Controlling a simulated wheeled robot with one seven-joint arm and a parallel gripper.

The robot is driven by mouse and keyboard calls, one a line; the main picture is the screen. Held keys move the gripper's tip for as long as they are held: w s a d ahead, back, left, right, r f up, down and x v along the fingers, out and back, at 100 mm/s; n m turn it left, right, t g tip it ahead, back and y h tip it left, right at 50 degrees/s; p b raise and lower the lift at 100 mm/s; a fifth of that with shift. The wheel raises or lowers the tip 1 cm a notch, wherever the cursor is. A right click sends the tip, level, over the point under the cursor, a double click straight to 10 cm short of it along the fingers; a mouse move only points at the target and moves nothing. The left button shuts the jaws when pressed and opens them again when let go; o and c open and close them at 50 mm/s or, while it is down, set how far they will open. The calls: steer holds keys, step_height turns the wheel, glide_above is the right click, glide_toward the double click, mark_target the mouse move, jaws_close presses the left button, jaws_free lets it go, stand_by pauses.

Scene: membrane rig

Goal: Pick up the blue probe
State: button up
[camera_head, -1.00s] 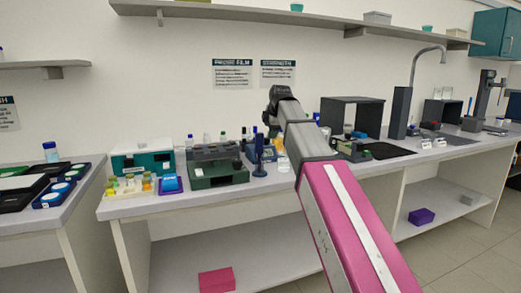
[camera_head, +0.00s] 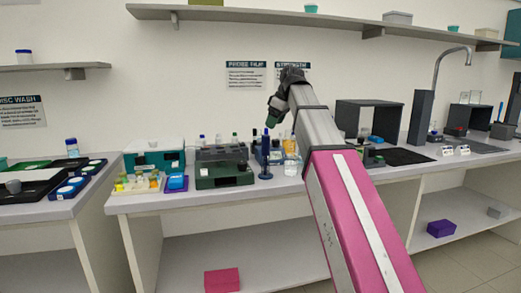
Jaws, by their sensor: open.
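A dark blue upright probe (camera_head: 265,153) stands on a round dark base on the middle bench, just right of the green device. It is small in the picture, and I cannot make out its tip clearly. My gripper (camera_head: 272,119) is above the bench, a little above the probe in the picture and apart from it. It points down and to the left. The fingers are small and dark, and nothing shows in them. My arm hides part of the bench to the right.
A green device (camera_head: 224,172) stands close left of the probe. A clear container (camera_head: 291,166) and several bottles stand close by. A dark open box (camera_head: 370,119) stands right of my arm.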

mark_target(265, 143)
steer(key=shift+m, duration=0.4)
steer(key=x, duration=0.6)
steer(key=s+x, duration=0.1)
steer(key=x, duration=0.3)
steer(key=shift+a+f, duration=0.1)
steer(key=shift+a, duration=0.2)
steer(key=shift+g, duration=0.3)
steer(key=c, duration=0.9)
